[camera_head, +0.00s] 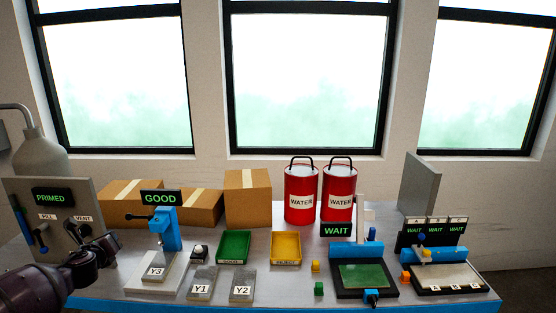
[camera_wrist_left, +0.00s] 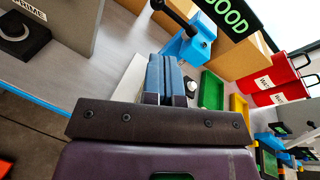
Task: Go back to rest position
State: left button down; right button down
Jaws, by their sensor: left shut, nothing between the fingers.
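My left gripper (camera_head: 106,243) is low at the left of the bench in the head view, beside the grey panel and left of the blue press. In the left wrist view its two blue-padded fingers (camera_wrist_left: 165,78) are together with nothing between them. They point toward the blue press (camera_head: 165,230), whose sign reads GOOD; the press also shows in the left wrist view (camera_wrist_left: 190,45). My right gripper is in neither view.
The grey PRIMED panel (camera_head: 52,190) stands close by at the left. Plates Y1 (camera_head: 201,285) and Y2 (camera_head: 242,287), a green tray (camera_head: 235,233) and a yellow tray (camera_head: 299,248) lie mid-bench. Red water drums (camera_head: 302,182), boxes and two WAIT stations stand behind and right.

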pick_arm(q)
jog(key=s+d+n+h, duration=0.1)
jog(key=d+n+h, duration=0.2)
jog(key=d+n, duration=0.65)
jog(key=s+d+f+n+h, duration=0.3)
jog(key=s+d+f+n, duration=0.4)
jog(key=d, duration=0.5)
jog(key=s+d+f+n+g, duration=0.1)
jog(key=s+f+n, duration=0.2)
jog(key=s, duration=0.7)
jog(key=s+d+f+n+g+y+b, duration=0.1)
jog(key=s+f+n, duration=0.3)
jog(key=s, duration=0.6)
jog(key=s+d+f+n+g+y+b, duration=0.1)
jog(key=s+d+f+n, duration=0.1)
jog(key=s+f+n, duration=0.2)
jog(key=s+f, duration=0.3)
jog(key=s, duration=0.3)
jog(key=shift+s+f+g, duration=0.15)
jog(key=shift+f+g, duration=0.15)
